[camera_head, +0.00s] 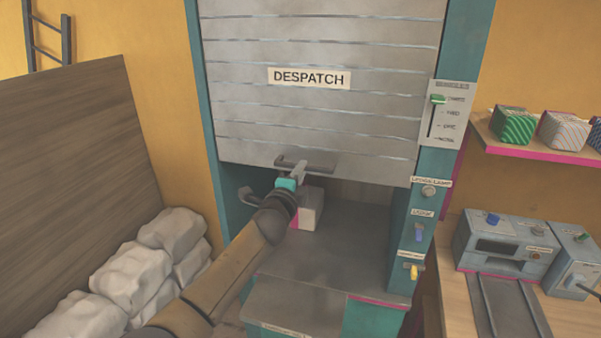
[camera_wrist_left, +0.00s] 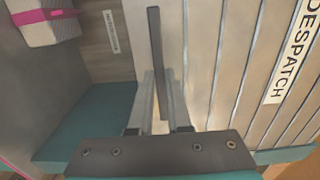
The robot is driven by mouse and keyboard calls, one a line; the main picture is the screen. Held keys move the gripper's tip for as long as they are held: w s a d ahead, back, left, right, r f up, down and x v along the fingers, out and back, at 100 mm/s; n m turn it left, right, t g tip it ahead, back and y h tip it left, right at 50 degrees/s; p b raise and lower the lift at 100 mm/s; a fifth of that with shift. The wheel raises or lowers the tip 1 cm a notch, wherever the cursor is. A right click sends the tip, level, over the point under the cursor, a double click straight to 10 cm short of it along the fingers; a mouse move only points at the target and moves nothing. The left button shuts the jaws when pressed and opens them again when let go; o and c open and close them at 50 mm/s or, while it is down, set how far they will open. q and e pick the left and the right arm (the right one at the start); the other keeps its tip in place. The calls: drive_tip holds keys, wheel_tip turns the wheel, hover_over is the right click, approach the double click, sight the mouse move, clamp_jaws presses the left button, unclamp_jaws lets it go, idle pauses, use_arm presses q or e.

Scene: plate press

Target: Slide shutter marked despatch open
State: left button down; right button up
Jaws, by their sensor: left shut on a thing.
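The grey slatted shutter (camera_head: 325,113) labelled DESPATCH fills the upper middle of the head view. Its lower edge is raised, with an open gap below it. A dark bar handle (camera_head: 318,164) sits near the lower edge. My left gripper (camera_head: 298,172) is shut on this handle, coming from below left. In the left wrist view the handle (camera_wrist_left: 155,45) shows between the two fingers (camera_wrist_left: 160,105), with the shutter slats (camera_wrist_left: 215,60) beside it. My right gripper is not in view.
Inside the opening, a pale box with a pink band (camera_head: 311,208) stands on the grey surface (camera_head: 340,245). A slider panel (camera_head: 448,115) and switches are on the right post. White sacks (camera_head: 135,275) lie at left. A shelf (camera_head: 535,147) and machines (camera_head: 508,243) are at right.

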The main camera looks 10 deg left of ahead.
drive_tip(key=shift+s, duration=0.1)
use_arm(q)
drive_tip(key=c, duration=0.9)
unclamp_jaws()
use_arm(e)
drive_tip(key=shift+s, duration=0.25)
use_arm(q)
drive_tip(key=shift+o, duration=0.2)
drive_tip(key=shift+s, duration=0.1)
drive_tip(key=s, duration=1.5)
drive_tip(key=shift+a, duration=0.3)
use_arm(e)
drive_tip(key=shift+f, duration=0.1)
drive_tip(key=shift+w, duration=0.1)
